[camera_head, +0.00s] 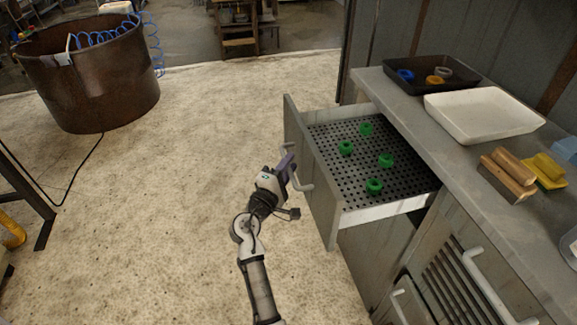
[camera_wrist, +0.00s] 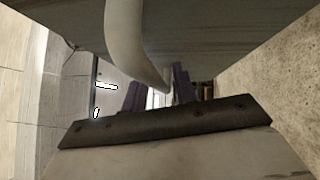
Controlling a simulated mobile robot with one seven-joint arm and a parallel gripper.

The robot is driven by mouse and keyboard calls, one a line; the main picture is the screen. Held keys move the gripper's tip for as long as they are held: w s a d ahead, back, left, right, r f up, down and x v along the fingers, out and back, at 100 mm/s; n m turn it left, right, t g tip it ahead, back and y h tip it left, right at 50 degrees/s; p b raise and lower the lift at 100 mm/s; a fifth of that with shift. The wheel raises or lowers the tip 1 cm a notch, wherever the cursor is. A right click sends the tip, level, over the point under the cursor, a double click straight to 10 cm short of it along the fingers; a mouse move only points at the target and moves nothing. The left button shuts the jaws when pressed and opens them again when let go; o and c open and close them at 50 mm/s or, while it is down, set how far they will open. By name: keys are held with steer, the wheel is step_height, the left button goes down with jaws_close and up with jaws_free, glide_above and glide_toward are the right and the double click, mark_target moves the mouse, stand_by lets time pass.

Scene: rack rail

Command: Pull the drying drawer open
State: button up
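The drying drawer (camera_head: 319,182) is pulled well out from the grey cabinet on the right. Its perforated tray bottom (camera_head: 345,180) holds several green rings (camera_head: 385,160). The drawer's pale curved handle (camera_head: 303,186) is on its front panel, and it looms large in the wrist view (camera_wrist: 127,38). My gripper (camera_head: 287,165) is at this handle, in front of the panel. In the wrist view the handle runs down between my purple fingers (camera_wrist: 158,92), which appear closed on it. The exact contact is partly hidden.
The countertop (camera_head: 405,118) holds a black tray (camera_head: 410,70) with rings, a white tray (camera_head: 480,112) and wooden-backed blocks (camera_head: 508,172). Below are another door handle (camera_head: 487,287) and a lower drawer. A rusty drum (camera_head: 90,80) stands far left. The floor left of the drawer is clear.

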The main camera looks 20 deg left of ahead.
steer(key=shift+o, duration=0.3)
steer(key=b+v, duration=0.2)
steer(key=v, duration=1.1)
steer(key=shift+s+b, duration=0.35)
steer(key=shift+s, duration=0.05)
steer(key=shift+a+r, duration=0.1)
